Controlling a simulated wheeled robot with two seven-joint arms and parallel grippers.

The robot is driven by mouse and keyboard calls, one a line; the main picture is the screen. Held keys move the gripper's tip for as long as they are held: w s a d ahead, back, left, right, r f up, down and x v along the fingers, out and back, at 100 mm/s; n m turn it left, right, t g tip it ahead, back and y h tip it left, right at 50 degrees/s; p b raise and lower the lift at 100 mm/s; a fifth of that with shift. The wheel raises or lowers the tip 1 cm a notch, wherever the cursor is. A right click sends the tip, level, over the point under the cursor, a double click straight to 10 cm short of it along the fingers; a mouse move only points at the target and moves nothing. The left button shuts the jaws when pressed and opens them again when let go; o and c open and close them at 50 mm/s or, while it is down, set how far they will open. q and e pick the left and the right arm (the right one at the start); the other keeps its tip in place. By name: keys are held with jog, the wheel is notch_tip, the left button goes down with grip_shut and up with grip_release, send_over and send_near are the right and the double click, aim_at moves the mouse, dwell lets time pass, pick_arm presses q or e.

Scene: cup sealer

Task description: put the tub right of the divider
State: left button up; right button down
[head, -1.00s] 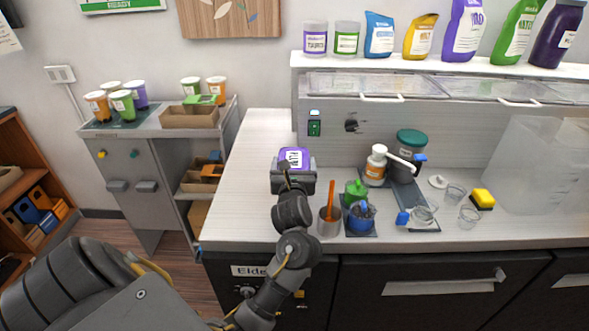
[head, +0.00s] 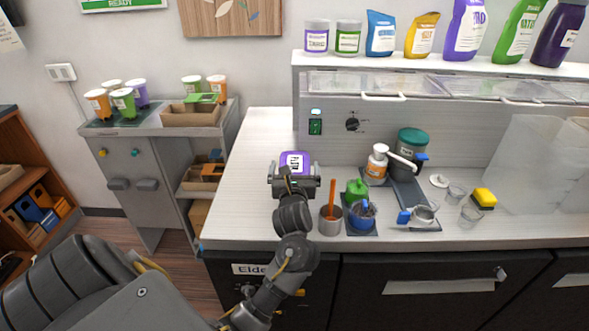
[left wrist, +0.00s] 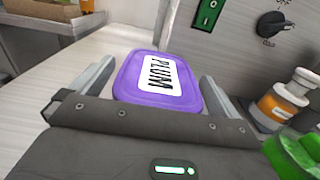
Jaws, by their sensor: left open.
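The tub is purple with a white label reading PLUM; it stands on the white counter at its left part, in the head view (head: 296,158) and large in the left wrist view (left wrist: 158,82). My left gripper (head: 294,172) is open, with one finger on each side of the tub. In the left wrist view, the fingers (left wrist: 158,92) show gaps to the tub's sides. The tub's lower part is hidden behind my gripper. An upright translucent panel (head: 525,150), perhaps the divider, stands at the right of the counter. My right gripper is not in view.
Right of my gripper stand a metal cup with an orange stick (head: 330,218), a green container (head: 356,191), a pump bottle (head: 376,164) and a dark jar (head: 408,150). The counter left of the tub is clear.

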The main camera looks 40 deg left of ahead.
pick_arm(q)
jog(key=shift+s+d, duration=0.15)
jog(key=b+v, duration=0.2)
jog(key=v, duration=0.4)
jog(key=shift+s+d+r, duration=0.1)
jog(key=shift+s+d, duration=0.05)
jog(key=shift+s, duration=0.05)
jog(key=shift+s+d, duration=0.1)
jog(key=shift+s, duration=0.15)
jog(key=shift+r, duration=0.1)
